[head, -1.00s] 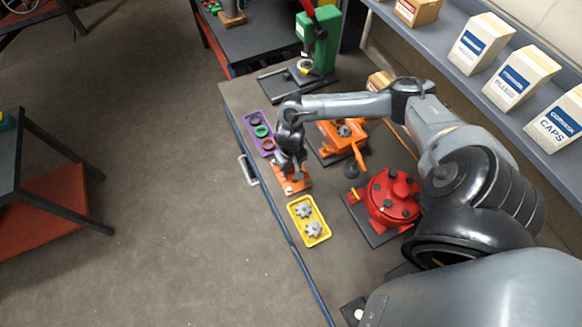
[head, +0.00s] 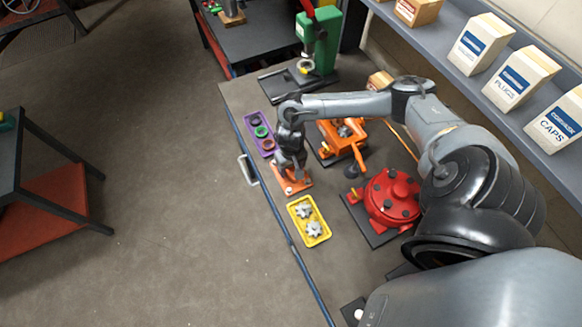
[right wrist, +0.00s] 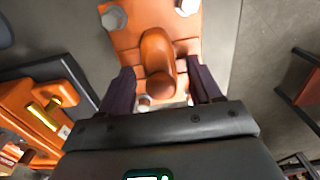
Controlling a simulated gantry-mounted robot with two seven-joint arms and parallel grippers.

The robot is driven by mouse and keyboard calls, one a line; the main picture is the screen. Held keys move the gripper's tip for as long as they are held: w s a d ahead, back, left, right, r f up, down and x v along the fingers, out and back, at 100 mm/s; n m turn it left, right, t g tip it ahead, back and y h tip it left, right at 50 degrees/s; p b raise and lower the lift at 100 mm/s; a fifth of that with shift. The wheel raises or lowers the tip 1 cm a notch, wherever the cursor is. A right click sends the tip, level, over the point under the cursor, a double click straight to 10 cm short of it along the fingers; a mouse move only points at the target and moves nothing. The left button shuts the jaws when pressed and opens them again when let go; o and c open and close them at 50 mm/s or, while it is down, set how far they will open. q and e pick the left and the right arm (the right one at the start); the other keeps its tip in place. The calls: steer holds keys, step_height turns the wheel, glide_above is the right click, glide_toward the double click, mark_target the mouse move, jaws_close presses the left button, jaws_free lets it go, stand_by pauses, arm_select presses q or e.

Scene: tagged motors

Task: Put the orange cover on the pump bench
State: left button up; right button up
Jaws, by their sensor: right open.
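The orange cover (head: 293,186) is a flat plate lying on the bench near its front edge. In the right wrist view the cover (right wrist: 128,40) has a raised rounded handle and pale bolt heads at its corners. My right gripper (head: 291,171) is over the cover, partly hiding it. In the right wrist view its dark fingers (right wrist: 162,88) are apart, one on each side of the handle's near end; contact cannot be told. The orange pump (head: 355,133) stands on the bench behind, its top open with grey parts inside. My left gripper is not in view.
A yellow tray (head: 293,221) with grey gears and a purple tray (head: 249,119) with rings flank the cover. A red round housing (head: 388,190) stands to the right. A green press (head: 318,45) is at the far end. A shelf with boxes (head: 521,74) runs above the bench's back.

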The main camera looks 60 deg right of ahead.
step_height(320, 180, up, 11)
steer(key=shift+f+p, duration=0.1)
steer(key=shift+p, duration=1.15)
steer(key=w+a+r+n+t+y, duration=0.15)
steer(key=a+n+t, duration=0.3)
steer(key=a, duration=0.95)
steer(key=w+a+n+t+y, duration=0.25)
steer(key=a+n, duration=0.25)
steer(key=a, duration=0.8)
steer(key=s+d+g+h, duration=0.1)
steer(key=s+d+h, duration=0.1)
steer(key=s, duration=0.4)
steer(key=s+d+r+g+h, duration=0.1)
steer(key=s+d+g, duration=0.1)
steer(key=s+d, duration=0.3)
steer(key=shift+s+r+h, duration=0.2)
steer(key=shift+s+h, duration=0.2)
steer(key=shift+s, duration=0.6)
steer(key=shift+d, duration=0.1)
step_height(320, 180, up, 10)
steer(key=p, duration=1)
steer(key=shift+r+p, duration=0.2)
steer(key=shift+p, duration=0.1)
